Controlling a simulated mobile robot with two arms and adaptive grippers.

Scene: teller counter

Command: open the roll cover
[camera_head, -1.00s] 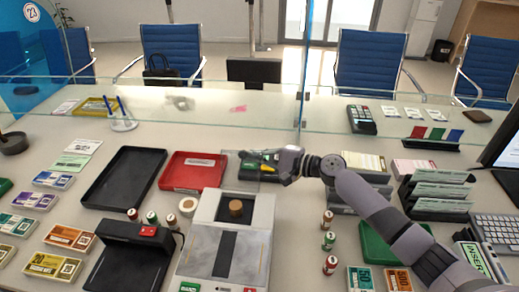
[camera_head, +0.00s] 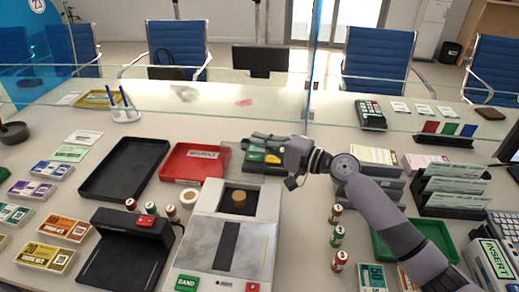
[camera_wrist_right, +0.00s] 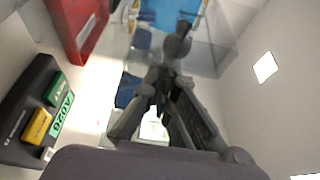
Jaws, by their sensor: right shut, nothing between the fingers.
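The banding machine (camera_head: 205,232) stands on the counter, and a brown roll (camera_head: 239,199) sits in the recess at its back. A clear, faint panel behind the roll looks like the roll cover (camera_head: 226,160). It appears raised, but its edges are hard to make out. In the right wrist view a translucent sheet (camera_wrist_right: 212,45) shows beyond the fingers. My right gripper (camera_head: 262,143) is shut and empty, just behind and right of the roll, above the black display unit. It also shows in the right wrist view (camera_wrist_right: 168,78). Contact with the cover cannot be told. My left gripper is not in view.
The display unit (camera_head: 256,166) with green and yellow buttons stands behind the machine. A red tray (camera_head: 170,165) and a black tray (camera_head: 97,180) lie left. Several small coin rolls (camera_head: 337,236) stand right. A glass screen (camera_head: 400,132) crosses the counter's back.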

